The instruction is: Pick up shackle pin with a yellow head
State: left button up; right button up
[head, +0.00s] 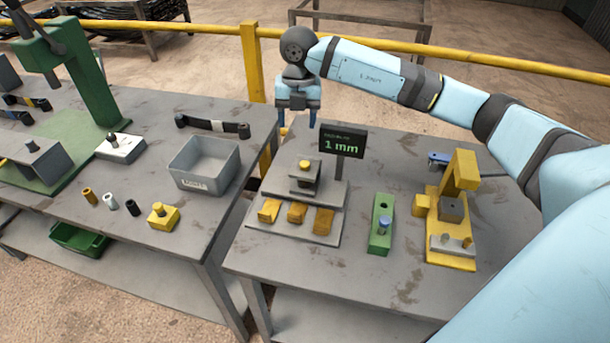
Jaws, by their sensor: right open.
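I cannot tell for sure which piece is the shackle pin with a yellow head. A small round yellow top (305,165) shows on the grey block of the stepped stand. A small yellowish pin-like piece (467,242) stands at the front of the yellow fixture (452,262). A blue-headed pin (383,224) stands in a green block (379,245). My right gripper (298,122) points down beyond the back left edge of the right table, behind the stepped stand. It is open and empty, apart from all these pieces. My left gripper is out of view.
The stepped stand (271,229) holds orange wedges beneath a sign (342,140) reading 1 mm. The left table holds a grey bin (205,165), small bushings (110,204), a yellow block (165,221) and a green press (93,85). A yellow rail (215,25) runs behind.

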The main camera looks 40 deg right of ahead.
jog(key=d, duration=0.1)
jog(key=p, duration=0.1)
send_over(305, 163)
jog(key=shift+h, duration=0.3)
jog(key=f, duration=0.7)
jog(key=shift+w+a+f, duration=0.2)
jog(key=shift+w+f, duration=0.05)
jog(key=shift+w, duration=0.1)
jog(key=f, duration=0.2)
jog(key=s+f+p, duration=0.1)
jog(key=f, duration=0.1)
jog(key=shift+d+f, duration=0.15)
jog(key=shift+f, duration=0.2)
jog(key=shift+w+f, duration=0.1)
jog(key=shift+f, duration=0.4)
jog(key=c, duration=1.1)
